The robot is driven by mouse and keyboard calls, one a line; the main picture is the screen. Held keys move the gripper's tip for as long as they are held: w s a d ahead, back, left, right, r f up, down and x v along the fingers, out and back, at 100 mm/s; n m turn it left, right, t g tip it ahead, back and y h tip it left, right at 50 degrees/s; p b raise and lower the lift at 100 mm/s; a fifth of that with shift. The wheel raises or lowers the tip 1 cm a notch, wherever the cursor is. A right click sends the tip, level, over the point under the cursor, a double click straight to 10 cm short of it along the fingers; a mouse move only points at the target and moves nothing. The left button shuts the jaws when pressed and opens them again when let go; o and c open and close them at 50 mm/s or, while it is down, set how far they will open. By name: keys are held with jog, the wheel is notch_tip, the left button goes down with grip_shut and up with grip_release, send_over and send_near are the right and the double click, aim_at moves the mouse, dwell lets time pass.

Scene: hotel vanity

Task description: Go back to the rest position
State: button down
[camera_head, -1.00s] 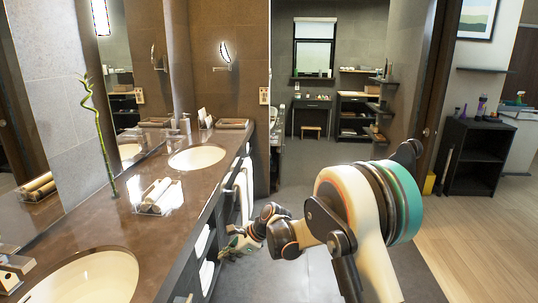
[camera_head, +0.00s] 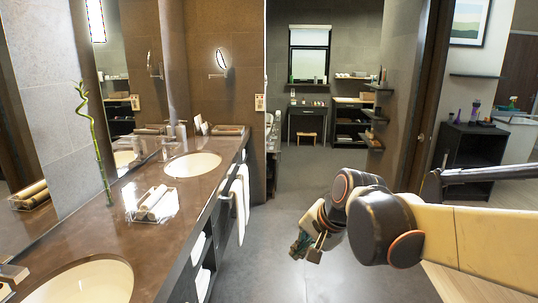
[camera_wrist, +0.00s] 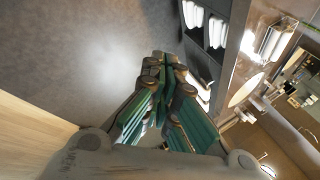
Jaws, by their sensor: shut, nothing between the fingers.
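My gripper (camera_head: 305,246) hangs in the air to the right of the vanity counter, over the grey floor, clear of the counter's edge. In the wrist view my gripper (camera_wrist: 164,62) shows green-sided fingers that meet at their tips. It is shut and holds nothing. My arm reaches in from the right side of the head view.
The brown vanity counter (camera_head: 105,208) with two sinks runs along the left, with towels (camera_head: 240,200) hanging at its side. A black shelf unit (camera_head: 468,155) stands at the right beyond my arm. The grey floor (camera_head: 292,185) between them is clear.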

jog(key=s+d+f+n+h, duration=0.1)
jog(key=s+d+n, duration=0.2)
jog(key=s+d, duration=0.3)
jog(key=s+d+n+t+h, duration=0.1)
jog(key=s+d+n, duration=0.3)
jog(key=s, duration=0.9)
jog(key=shift+d+f+t+h, duration=0.35)
jog(key=shift+d+h, duration=0.45)
jog(key=shift+d, duration=0.35)
